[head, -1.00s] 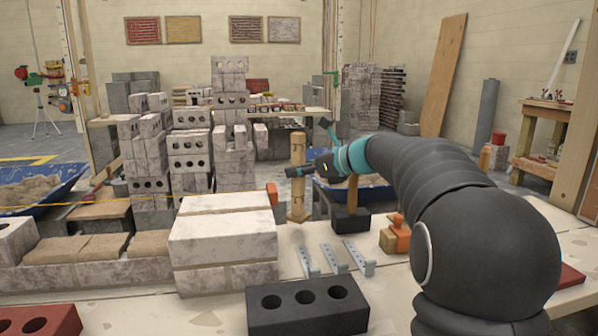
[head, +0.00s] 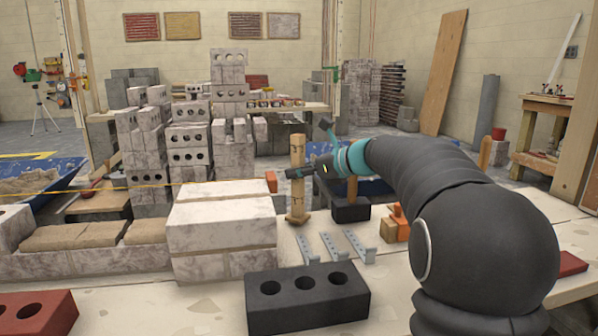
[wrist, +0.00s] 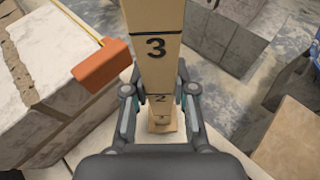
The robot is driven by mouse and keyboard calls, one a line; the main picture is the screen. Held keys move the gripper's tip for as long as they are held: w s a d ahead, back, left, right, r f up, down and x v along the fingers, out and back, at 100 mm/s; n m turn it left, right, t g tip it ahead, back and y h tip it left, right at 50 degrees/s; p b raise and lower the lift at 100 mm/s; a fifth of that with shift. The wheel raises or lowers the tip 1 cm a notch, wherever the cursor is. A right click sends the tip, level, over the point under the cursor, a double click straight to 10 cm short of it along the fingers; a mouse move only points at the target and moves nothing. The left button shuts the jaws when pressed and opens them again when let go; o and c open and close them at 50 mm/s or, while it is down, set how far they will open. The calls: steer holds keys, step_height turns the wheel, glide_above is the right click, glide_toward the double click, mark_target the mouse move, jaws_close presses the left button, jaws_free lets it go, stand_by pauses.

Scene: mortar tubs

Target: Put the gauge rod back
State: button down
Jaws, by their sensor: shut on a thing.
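The gauge rod (head: 297,156) is a pale wooden post with a wider foot, upright beyond the pale block stack in the head view.
An orange line block (wrist: 101,65) with a yellow string sits close left of the rod, at the pale block stack (head: 222,230). A black block with a wooden handle (head: 350,212) stands to the right. Grey metal brackets (head: 328,247) and a black brick (head: 307,295) lie in front.

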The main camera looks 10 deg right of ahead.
steer(key=shift+f, duration=0.45)
stand_by(0.4)
steer(key=c, duration=0.9)
jaws_free()
steer(key=shift+o, duration=0.2)
